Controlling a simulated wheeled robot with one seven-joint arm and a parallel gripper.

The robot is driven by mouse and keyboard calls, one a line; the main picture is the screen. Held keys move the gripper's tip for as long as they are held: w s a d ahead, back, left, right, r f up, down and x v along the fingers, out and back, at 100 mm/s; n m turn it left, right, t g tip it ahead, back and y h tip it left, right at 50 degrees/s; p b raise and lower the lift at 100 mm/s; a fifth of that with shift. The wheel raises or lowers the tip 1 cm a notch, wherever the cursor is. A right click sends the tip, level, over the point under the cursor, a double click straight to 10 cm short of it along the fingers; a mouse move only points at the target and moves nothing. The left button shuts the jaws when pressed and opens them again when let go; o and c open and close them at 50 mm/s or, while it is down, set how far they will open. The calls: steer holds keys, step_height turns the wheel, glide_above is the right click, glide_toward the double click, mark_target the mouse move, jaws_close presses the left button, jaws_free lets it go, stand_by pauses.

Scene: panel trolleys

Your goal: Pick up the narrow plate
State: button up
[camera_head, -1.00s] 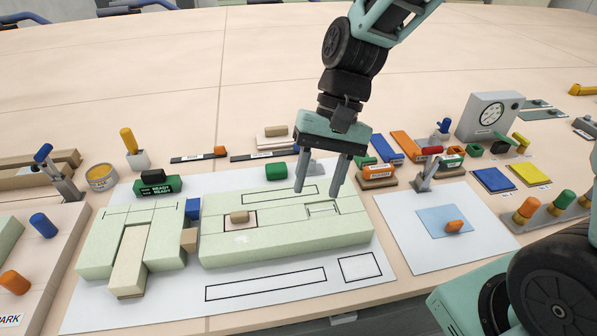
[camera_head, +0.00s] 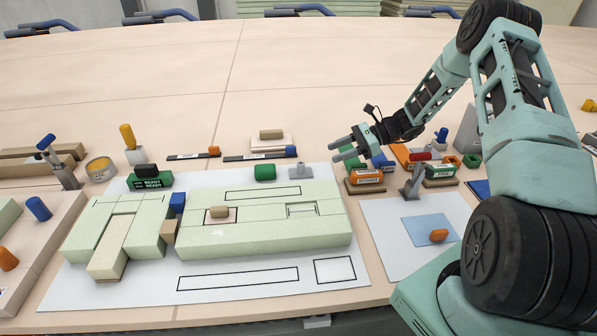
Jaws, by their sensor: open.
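My gripper (camera_head: 333,150) is open and empty. Its fingers point left, above the area behind the right end of the pale green panel block (camera_head: 270,245). No plate is marked as the narrow one, so I cannot tell which it is. A small plate with a tan knob (camera_head: 219,211) is set in the block's top. A pale plate with a tan knob (camera_head: 271,135) lies farther back. Two thin dark strips lie behind the block, one with an orange knob (camera_head: 190,156) and one with a blue knob (camera_head: 252,157). My gripper touches none of these.
A green cylinder (camera_head: 264,173) and a grey knobbed piece (camera_head: 301,171) stand behind the block. The white sheet (camera_head: 240,299) has empty outlines in front. The far table is clear.

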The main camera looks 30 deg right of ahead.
mark_target(295, 172)
steer(key=p+x, duration=0.1)
steer(key=x, duration=1.3)
steer(key=shift+d+f, duration=0.1)
steer(key=shift+f, duration=0.05)
steer(key=c, duration=0.8)
